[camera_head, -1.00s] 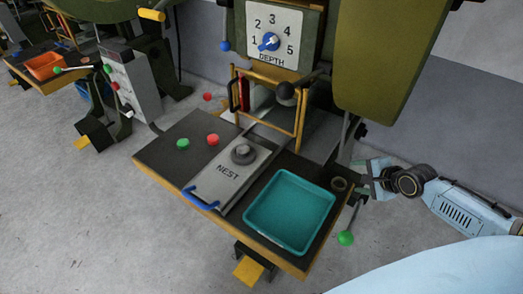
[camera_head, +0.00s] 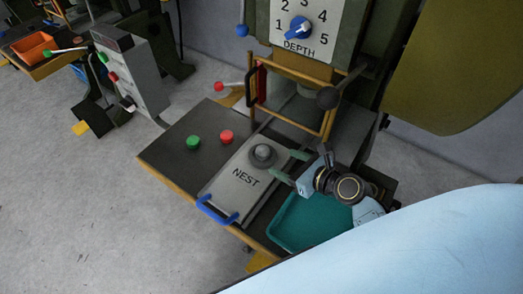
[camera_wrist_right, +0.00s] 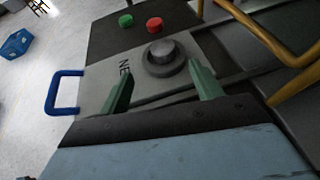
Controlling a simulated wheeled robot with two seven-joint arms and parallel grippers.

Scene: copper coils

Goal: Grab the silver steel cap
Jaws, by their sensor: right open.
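The silver steel cap (camera_head: 263,153) sits in a round seat on the grey NEST plate (camera_head: 232,193). In the right wrist view the cap (camera_wrist_right: 162,49) stands in its dark ring, beyond my fingertips. My right gripper (camera_head: 288,165) is open and empty, just to the right of the cap, its two green fingers pointing toward it. In the right wrist view the fingers (camera_wrist_right: 160,80) are spread, with the cap ahead between their lines. I cannot tell the exact gap. My left gripper is not in view.
A teal tray (camera_head: 283,240) lies partly under my right arm. Green (camera_head: 193,142) and red (camera_head: 227,136) buttons are left of the plate, and a blue handle (camera_head: 214,211) is at its front. A yellow-framed guard (camera_head: 327,122) and a dark-knobbed lever (camera_head: 328,98) stand behind.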

